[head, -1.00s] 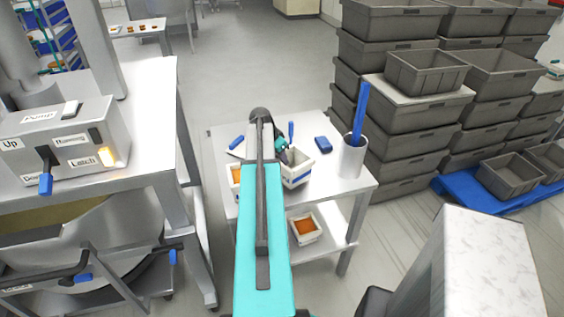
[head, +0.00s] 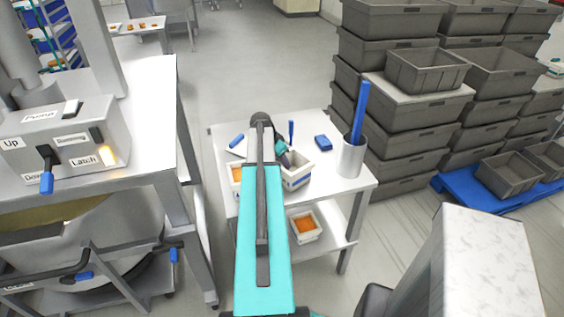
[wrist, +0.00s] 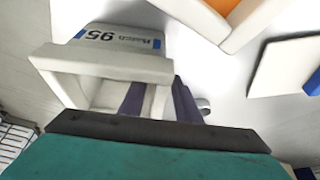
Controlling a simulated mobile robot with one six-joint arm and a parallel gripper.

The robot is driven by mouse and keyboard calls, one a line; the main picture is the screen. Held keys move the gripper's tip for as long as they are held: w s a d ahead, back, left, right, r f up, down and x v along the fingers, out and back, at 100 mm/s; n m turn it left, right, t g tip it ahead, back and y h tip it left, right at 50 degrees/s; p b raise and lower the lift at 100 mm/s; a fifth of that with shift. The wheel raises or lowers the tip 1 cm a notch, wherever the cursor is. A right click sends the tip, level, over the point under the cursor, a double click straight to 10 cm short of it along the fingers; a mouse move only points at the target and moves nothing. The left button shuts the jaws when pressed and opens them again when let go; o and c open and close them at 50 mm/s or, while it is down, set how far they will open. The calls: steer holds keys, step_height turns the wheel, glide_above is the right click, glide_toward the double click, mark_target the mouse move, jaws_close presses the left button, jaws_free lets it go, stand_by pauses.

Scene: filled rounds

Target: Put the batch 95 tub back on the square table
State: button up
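The batch 95 tub (wrist: 95,65) is a white tub with a blue-striped label, its text upside down in the wrist view. In the head view the tub (head: 297,169) is at the small square table (head: 335,185), right of my arm; I cannot tell whether its base touches the top. My gripper (wrist: 160,102) has one dark finger inside the tub and one outside, with the wall pinched between them. In the head view my gripper (head: 284,152) is at the tub's far left rim, partly hidden by my arm.
A tub with orange filling (head: 236,174) stands left of my arm, another (head: 304,226) on the lower shelf. A white cylinder with a blue stick (head: 351,158), a blue block (head: 322,143) and a blue-ended item (head: 237,141) are on the tabletop. Grey crates (head: 405,145) stack behind right.

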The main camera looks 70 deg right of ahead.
steer(key=shift+r, duration=0.25)
steer(key=shift+b+v, duration=1.35)
steer(key=shift+v, duration=4.6)
steer(key=shift+f, duration=0.1)
